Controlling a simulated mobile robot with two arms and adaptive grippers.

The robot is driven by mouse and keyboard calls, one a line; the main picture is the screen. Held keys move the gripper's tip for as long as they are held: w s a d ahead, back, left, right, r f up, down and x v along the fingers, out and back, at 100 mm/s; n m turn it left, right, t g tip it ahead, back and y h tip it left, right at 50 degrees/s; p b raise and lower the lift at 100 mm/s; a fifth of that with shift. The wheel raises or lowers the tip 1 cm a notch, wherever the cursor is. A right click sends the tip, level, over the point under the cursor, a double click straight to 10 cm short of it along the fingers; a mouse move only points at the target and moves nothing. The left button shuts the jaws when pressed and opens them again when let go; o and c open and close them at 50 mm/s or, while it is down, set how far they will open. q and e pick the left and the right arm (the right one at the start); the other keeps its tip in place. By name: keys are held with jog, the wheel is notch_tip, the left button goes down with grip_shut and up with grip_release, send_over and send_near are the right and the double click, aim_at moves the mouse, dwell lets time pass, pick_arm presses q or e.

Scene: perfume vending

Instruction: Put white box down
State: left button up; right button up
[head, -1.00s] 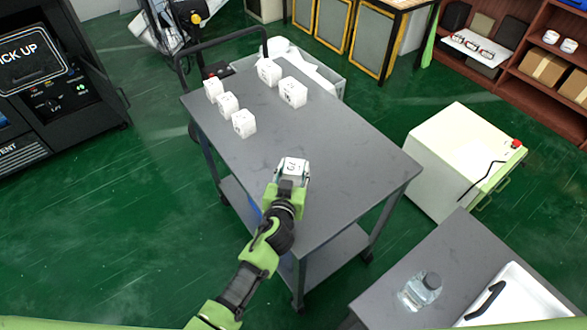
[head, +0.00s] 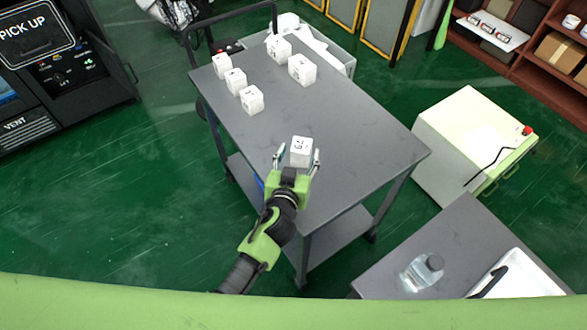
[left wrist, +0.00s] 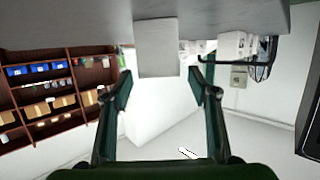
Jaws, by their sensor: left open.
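The white box (head: 301,151) stands on the grey cart top (head: 350,150), near the cart's front edge, with dark marks on its top. It also shows in the left wrist view as a pale block (left wrist: 158,48) against the grey surface. My left gripper (head: 297,163) is open at the near side of the box, with its fingers spread to either side. In the left wrist view the open fingers (left wrist: 158,82) are apart, with the box just beyond their tips. My right gripper is not in view.
Several other white boxes (head: 252,100) stand toward the cart's far end. A side table (head: 455,245) with a clear bottle (head: 423,272) and a white tray (head: 520,278) is at lower right. A pale cabinet (head: 455,130) stands right of the cart. The cart's middle is clear.

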pick_arm(q)
jog(key=v, duration=0.8)
jog(key=shift+s+b, duration=0.2)
jog(key=shift+b, duration=0.15)
